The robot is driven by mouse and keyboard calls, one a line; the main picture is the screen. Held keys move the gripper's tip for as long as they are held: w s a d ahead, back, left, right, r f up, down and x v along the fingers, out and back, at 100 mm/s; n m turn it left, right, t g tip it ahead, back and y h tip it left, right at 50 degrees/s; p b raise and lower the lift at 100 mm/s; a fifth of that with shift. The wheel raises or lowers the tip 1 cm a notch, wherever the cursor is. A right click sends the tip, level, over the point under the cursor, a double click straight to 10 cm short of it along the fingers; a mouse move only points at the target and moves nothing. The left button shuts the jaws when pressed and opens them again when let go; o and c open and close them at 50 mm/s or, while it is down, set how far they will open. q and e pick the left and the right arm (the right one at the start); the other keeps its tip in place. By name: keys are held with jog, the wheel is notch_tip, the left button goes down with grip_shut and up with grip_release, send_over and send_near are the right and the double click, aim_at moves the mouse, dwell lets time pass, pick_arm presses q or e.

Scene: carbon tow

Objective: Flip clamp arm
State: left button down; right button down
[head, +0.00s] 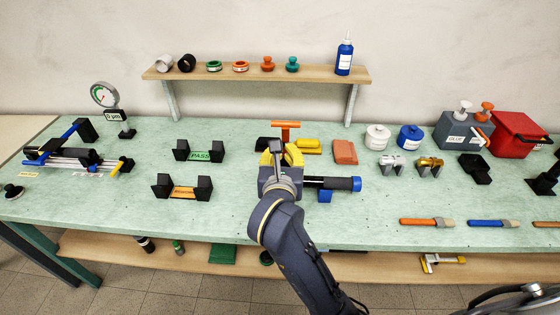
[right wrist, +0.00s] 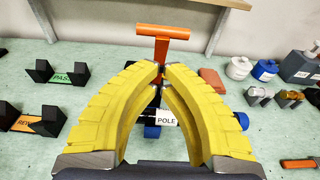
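The clamp arm (head: 286,128) is an orange T-shaped bar standing up behind my right gripper; it also shows in the right wrist view (right wrist: 162,34). My right gripper (head: 281,150) is over the clamp fixture at mid-table. In the right wrist view its yellow fingers arch inward and their tips (right wrist: 162,70) nearly meet, with the orange stem between them. A black rod with a blue end (head: 340,184) extends right from the fixture. A white POLE label (right wrist: 166,118) shows between the fingers. The gripper hides most of the fixture's base. My left gripper is out of view.
Black PASS (head: 200,155) and orange-labelled (head: 184,192) cradles stand left. A shelf (head: 255,74) overhangs the back.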

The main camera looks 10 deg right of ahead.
aim_at(285, 130)
jog(key=shift+r+x, duration=0.2)
jog(key=shift+x, duration=0.85)
jog(key=shift+r+x, duration=0.2)
jog(key=shift+x, duration=0.8)
jog(key=shift+r+x, duration=0.25)
jog(key=shift+x, duration=0.8)
jog(key=shift+w, duration=0.1)
jog(key=shift+w+d+r, duration=0.15)
jog(key=shift+w+r, duration=0.1)
jog(key=shift+w, duration=0.2)
jog(key=shift+w+d+r, duration=0.15)
jog(key=shift+w+r, duration=0.1)
jog(key=shift+w, duration=0.25)
jog(key=shift+s, duration=0.15)
jog(key=shift+s+a+f, duration=0.1)
jog(key=shift+s+a, duration=0.05)
jog(key=shift+s, duration=0.15)
jog(key=v, duration=1.3)
